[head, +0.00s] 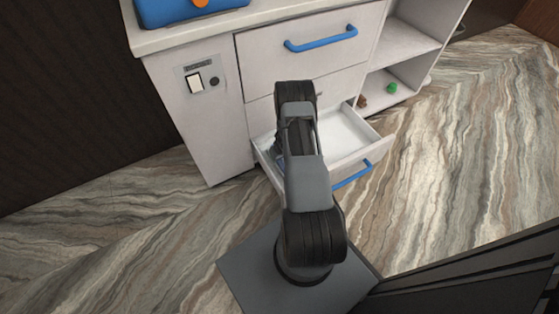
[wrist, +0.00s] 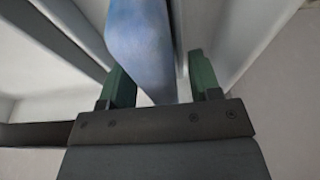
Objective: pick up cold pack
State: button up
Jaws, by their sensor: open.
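A blue, slightly mottled block, which looks like the cold pack (wrist: 141,38), fills the upper middle of the wrist view. My gripper (wrist: 160,82) is open, with one green finger on each side of the pack. The pack's near end lies between the fingers, closer to the left one; I cannot tell whether either finger touches it. In the head view my arm reaches over the open lower drawer (head: 345,130) and hides the gripper and most of the drawer's left part.
The drawer's pale walls are close around my gripper. The white cabinet (head: 205,125) has a shut upper drawer with a blue handle (head: 321,39). A blue case (head: 180,10) stands on top. Open shelves at right hold a small green item (head: 392,88) and a brown one (head: 362,101).

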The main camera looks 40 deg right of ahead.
jog(key=shift+w+f, duration=0.2)
jog(key=shift+f, duration=0.4)
grip_shut()
